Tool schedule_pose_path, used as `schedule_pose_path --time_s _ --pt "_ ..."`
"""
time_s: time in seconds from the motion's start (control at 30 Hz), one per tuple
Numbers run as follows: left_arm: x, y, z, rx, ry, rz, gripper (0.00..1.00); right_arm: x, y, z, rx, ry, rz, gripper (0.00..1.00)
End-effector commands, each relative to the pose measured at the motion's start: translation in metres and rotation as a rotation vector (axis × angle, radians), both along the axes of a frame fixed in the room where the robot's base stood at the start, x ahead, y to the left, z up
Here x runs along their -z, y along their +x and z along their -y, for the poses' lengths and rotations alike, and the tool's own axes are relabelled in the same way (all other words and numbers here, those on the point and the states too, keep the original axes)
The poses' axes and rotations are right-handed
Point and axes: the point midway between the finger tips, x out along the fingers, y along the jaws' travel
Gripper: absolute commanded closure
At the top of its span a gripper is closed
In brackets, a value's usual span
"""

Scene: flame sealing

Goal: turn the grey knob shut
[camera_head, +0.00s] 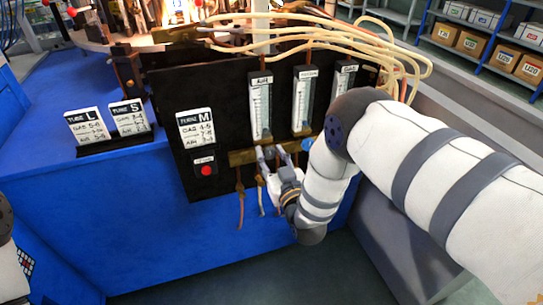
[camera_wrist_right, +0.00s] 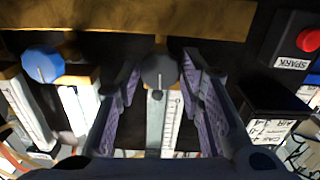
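The grey knob (camera_wrist_right: 158,71) is round with a pale pointer line and sits on the brass bar (camera_wrist_right: 110,17). My right gripper (camera_wrist_right: 160,66) is open, with one finger on each side of the knob. Small gaps seem to remain between knob and fingertips. In the head view, my right gripper (camera_head: 268,155) reaches the brass bar (camera_head: 240,157) below the left flow tube (camera_head: 260,108) and largely covers the knob. Of my left arm only a piece shows at the left edge; its gripper is out of view.
A blue knob (camera_wrist_right: 42,64) is beside the grey one on the same bar; it also shows in the head view (camera_head: 307,144). A red spark button (camera_head: 206,170) is on the black panel (camera_head: 225,90). Number cards (camera_head: 128,117) stand on the blue bench (camera_head: 100,205). Hoses (camera_head: 330,25) arch above.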

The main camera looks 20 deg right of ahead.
Motion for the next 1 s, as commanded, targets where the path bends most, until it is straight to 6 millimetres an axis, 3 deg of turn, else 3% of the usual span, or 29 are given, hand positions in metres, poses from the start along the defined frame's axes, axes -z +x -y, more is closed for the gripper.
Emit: schedule_pose_path --time_s 0.03,0.1,0.5,0.53,0.6,0.87,1.0 --pt "0.000 0.000 0.000 0.000 0.000 0.000 0.60 0.000 0.000 0.000 0.000 0.000 0.000 0.84" --pt "0.000 0.000 0.000 0.000 0.000 0.000 0.60 0.000 0.000 0.000 0.000 0.000 0.000 0.99" --pt "-0.002 0.002 0.000 0.000 0.000 0.006 0.60 0.001 -0.001 0.000 0.000 0.080 -0.005 0.99" --pt "-0.001 0.002 0.000 0.000 0.000 0.005 0.60 0.001 -0.001 0.000 0.000 0.080 -0.005 0.66" --pt "-0.001 0.002 0.000 0.000 0.000 0.005 0.60 0.001 -0.001 0.000 0.000 0.080 -0.005 0.52" --pt "-0.002 0.002 0.000 0.000 0.000 0.006 0.60 0.001 -0.001 0.000 0.000 0.079 -0.004 0.52" --pt "-0.002 0.002 0.000 0.000 0.000 0.006 0.60 0.002 -0.014 0.001 0.000 0.079 -0.008 0.52"
